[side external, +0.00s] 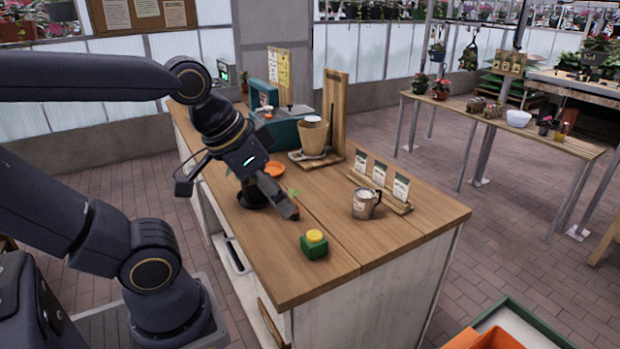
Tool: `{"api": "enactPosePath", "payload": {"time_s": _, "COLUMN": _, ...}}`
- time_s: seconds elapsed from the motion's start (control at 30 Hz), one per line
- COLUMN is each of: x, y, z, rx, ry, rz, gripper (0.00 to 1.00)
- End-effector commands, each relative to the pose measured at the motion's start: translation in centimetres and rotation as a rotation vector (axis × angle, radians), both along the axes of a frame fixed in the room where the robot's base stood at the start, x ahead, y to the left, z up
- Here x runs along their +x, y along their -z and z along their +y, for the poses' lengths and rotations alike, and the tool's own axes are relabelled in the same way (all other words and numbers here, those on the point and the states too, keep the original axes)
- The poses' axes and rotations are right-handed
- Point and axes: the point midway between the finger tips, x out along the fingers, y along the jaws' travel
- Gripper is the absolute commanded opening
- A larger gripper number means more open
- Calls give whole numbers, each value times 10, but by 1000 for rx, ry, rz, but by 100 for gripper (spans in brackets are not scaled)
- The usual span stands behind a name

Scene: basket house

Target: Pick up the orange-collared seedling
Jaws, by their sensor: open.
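My gripper (272,206) is low over the wooden counter (330,268), open and pointing down. A small green leaf (293,192) shows just beside its right finger; the rest of that plant is hidden behind the finger. I cannot make out an orange collar on it. An orange, dish-like thing (274,170) sits on the counter behind the gripper, partly covered by it. A bit of green also shows at the left of the gripper. I cannot tell whether anything is between the fingers.
A green block with a yellow top (314,244) stands near the front edge. A metal mug (364,205) and a wooden rack of seed packets (380,189) are at the right. A tan pot (312,135) and a teal machine (285,131) stand behind. The front right corner is clear.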

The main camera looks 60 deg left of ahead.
Motion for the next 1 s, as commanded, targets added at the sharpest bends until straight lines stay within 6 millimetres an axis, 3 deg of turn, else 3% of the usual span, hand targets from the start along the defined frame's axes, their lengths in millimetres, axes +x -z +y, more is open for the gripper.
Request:
{"api": "enactPosePath", "payload": {"time_s": 0.33, "x": -1, "y": -5, "z": 0, "rx": 43, "ry": 82, "rz": 5, "gripper": 60}}
{"api": "enactPosePath", "payload": {"time_s": 0.43, "x": 17, "y": -34, "z": 2, "rx": 102, "ry": 184, "rz": -3, "gripper": 60}}
{"api": "enactPosePath", "payload": {"time_s": 0.57, "x": 55, "y": -56, "z": 23, "rx": 158, "ry": 246, "rz": 64, "gripper": 60}}
{"api": "enactPosePath", "payload": {"time_s": 0.67, "x": 88, "y": -62, "z": 49, "rx": 179, "ry": 266, "rz": 132, "gripper": 60}}
{"api": "enactPosePath", "payload": {"time_s": 0.77, "x": 122, "y": -55, "z": 87, "rx": 179, "ry": 266, "rz": 215, "gripper": 60}}
{"api": "enactPosePath", "payload": {"time_s": 0.9, "x": 158, "y": -24, "z": 152, "rx": 140, "ry": 230, "rz": 330, "gripper": 60}}
{"api": "enactPosePath", "payload": {"time_s": 1.0, "x": 168, "y": 6, "z": 194, "rx": 94, "ry": 177, "rz": 396, "gripper": 60}}
